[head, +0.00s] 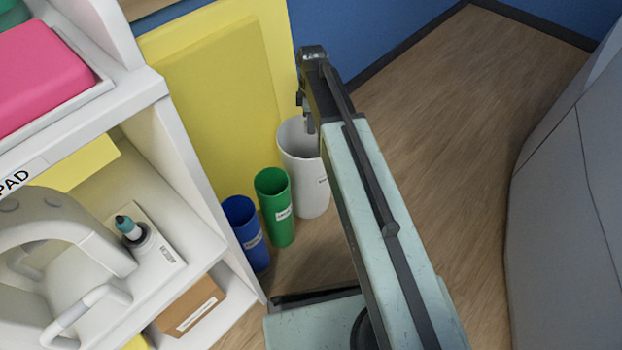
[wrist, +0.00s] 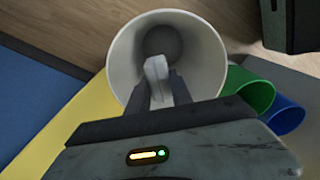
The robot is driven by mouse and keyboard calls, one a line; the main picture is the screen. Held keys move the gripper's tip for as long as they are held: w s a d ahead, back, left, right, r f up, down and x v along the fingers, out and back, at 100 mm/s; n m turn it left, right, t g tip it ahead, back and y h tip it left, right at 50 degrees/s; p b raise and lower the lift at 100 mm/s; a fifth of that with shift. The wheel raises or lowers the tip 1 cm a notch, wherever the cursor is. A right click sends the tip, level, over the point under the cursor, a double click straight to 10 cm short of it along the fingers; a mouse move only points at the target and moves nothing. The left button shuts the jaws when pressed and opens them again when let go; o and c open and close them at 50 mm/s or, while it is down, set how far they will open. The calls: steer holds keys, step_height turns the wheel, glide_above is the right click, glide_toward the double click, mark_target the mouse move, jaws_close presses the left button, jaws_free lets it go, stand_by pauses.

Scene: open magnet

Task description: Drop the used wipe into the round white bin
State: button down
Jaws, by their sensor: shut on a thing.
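The round white bin (head: 312,185) stands on the floor beside a green bin, in front of a yellow panel. In the wrist view its open mouth (wrist: 205,55) lies beyond my fingertips. My gripper (head: 306,110) is over the bin's mouth in the head view. In the wrist view my gripper (wrist: 157,88) is shut on a small pale grey-white piece, the used wipe (wrist: 156,70), which shows against the bin's inside. The exact height of the wipe above or within the rim cannot be told. The bin's bottom looks grey and shaded.
A green bin (head: 274,208) and a blue bin (head: 245,232) stand left of the white bin. A white shelf unit (head: 190,150) fills the left side, with a pink case (head: 40,75) on top. Wooden floor (head: 450,130) lies clear to the right, before a grey curved body (head: 570,190).

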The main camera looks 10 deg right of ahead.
step_height(320, 180, down, 2)
steer(key=shift+f+b, duration=0.1)
steer(key=shift+b, duration=0.5)
steer(key=c, duration=1.1)
jaws_free()
steer(key=shift+o, duration=0.2)
step_height(320, 180, up, 8)
steer(key=p, duration=0.8)
